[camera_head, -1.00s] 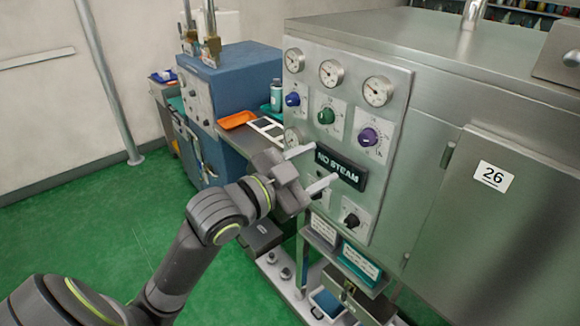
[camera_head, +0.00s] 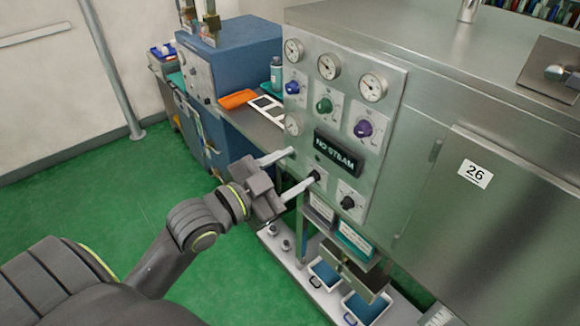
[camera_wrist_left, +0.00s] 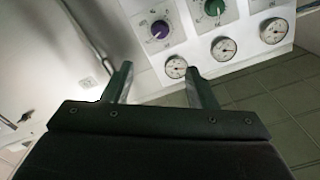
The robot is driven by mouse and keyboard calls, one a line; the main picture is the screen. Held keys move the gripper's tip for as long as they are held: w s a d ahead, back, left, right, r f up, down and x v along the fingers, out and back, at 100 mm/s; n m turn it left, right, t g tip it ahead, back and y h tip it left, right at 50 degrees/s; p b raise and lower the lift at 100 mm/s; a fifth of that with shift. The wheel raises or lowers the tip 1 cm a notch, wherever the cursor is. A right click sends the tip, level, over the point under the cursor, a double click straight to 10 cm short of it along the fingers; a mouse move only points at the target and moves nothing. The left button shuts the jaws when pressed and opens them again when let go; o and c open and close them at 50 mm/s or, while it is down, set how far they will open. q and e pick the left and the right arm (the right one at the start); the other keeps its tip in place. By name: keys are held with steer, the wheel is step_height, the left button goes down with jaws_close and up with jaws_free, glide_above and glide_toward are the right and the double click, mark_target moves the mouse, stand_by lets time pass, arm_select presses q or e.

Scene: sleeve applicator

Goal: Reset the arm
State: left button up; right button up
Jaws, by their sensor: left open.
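My left arm comes in from the lower left in the head view. Its gripper (camera_head: 304,164) is open and empty, with two pale fingers pointing at the lower left of the steel control panel (camera_head: 352,100). The lower finger's tip overlaps a black knob (camera_head: 316,175) in the picture; I cannot tell whether it touches. In the left wrist view the two fingers (camera_wrist_left: 158,70) stand apart with nothing between them. A purple knob (camera_wrist_left: 160,29), a green knob (camera_wrist_left: 214,7) and several gauges show beyond them. My right gripper is not in view.
The large steel machine with a "26" label (camera_head: 475,174) fills the right. A "NO STEAM" sign (camera_head: 338,153) is on its panel. A blue machine (camera_head: 232,68) and an orange tray (camera_head: 237,98) stand behind. Blue bins (camera_head: 366,306) sit below. Green floor (camera_head: 90,190) is free at left.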

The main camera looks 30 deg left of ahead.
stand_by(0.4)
